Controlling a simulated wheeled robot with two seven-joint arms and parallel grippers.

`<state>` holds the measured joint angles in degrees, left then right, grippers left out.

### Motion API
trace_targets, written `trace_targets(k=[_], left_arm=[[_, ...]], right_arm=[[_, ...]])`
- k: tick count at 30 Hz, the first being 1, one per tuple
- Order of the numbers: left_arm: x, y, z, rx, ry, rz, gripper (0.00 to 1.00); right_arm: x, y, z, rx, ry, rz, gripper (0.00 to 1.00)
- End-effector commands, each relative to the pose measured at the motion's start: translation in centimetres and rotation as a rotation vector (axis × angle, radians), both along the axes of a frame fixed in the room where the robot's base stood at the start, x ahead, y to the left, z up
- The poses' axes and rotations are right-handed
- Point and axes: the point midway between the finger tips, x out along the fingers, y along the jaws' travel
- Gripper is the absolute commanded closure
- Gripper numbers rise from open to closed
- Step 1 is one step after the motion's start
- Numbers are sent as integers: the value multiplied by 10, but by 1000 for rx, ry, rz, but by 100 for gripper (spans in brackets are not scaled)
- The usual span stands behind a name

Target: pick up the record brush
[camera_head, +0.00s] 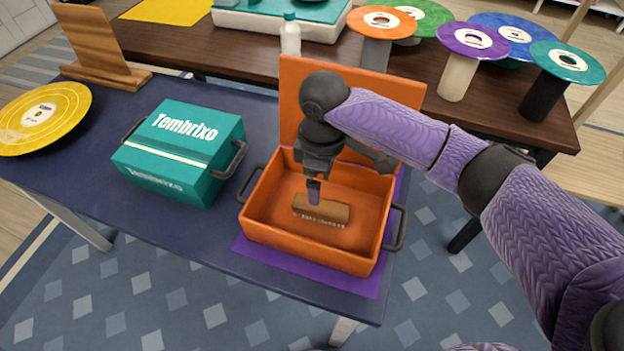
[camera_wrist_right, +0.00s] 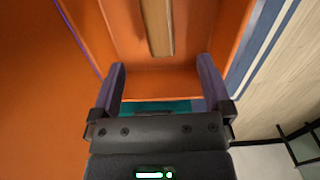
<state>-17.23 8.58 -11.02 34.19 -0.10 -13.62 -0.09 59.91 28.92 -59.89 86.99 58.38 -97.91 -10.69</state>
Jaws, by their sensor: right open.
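The record brush (camera_head: 322,207) has a wooden body with pale bristles along its lower edge. It lies on the floor of the open orange box (camera_head: 262,222). My right gripper (camera_head: 314,190) points down into the box, just above the brush's left part in the head view. In the right wrist view my right gripper (camera_wrist_right: 161,68) is open with nothing between its fingers. There the wooden brush (camera_wrist_right: 157,25) shows beyond the fingertips, cut off by the top edge. My left gripper is not in view.
The box's raised lid (camera_head: 295,105) stands behind it. A closed teal box (camera_head: 180,155) is to its left, with a yellow record (camera_head: 68,118) farther left. The box stands on a purple mat (camera_head: 330,279).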

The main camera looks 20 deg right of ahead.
Motion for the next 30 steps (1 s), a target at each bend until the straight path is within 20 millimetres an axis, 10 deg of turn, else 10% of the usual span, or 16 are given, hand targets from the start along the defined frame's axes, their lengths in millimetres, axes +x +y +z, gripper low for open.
trace_targets(k=[17, 23, 30], left_arm=[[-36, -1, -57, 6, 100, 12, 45], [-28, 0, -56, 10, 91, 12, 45], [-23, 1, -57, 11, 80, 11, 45]], right_arm=[[-1, -3, -101, 1, 5, 1, 0], [-1, -3, -99, 1, 1, 0, 0], [-1, -3, -99, 1, 1, 0, 44]])
